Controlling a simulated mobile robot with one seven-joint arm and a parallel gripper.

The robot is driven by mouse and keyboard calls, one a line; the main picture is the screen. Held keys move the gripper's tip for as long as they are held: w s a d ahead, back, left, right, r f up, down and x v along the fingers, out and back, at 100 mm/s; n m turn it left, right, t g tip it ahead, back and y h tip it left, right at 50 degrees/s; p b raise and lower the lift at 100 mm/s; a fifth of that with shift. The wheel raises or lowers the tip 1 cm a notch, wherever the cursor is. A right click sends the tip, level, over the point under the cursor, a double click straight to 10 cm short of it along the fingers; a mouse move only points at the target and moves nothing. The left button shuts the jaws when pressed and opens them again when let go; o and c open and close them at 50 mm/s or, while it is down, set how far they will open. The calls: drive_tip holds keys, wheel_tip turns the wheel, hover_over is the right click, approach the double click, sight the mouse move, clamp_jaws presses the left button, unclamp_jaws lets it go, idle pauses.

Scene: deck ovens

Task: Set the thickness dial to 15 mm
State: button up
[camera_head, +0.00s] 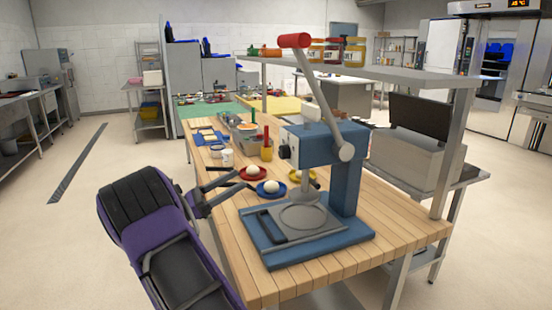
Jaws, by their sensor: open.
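A blue press (347,185) with a long lever and a red handle end stands on the wooden table. A small dark knob (285,152) sits on a pale plate at the left side of the press head; it looks like the thickness dial, but its marks and setting are too small to read. My gripper (243,180) is open and empty, left of the press and below the knob's height in the picture. It is apart from the knob, and its fingers point toward the press.
A red dish (243,175) and a blue dish (262,193), each with a white ball, lie near my fingertips. A yellow dish (294,177) is behind the press plate. A grey shelf (380,72) spans above the table. The table's front right is clear.

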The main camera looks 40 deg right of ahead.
sight(280, 155)
drive_tip(key=x, duration=1.3)
drive_tip(key=shift+d, duration=0.2)
clamp_jaws()
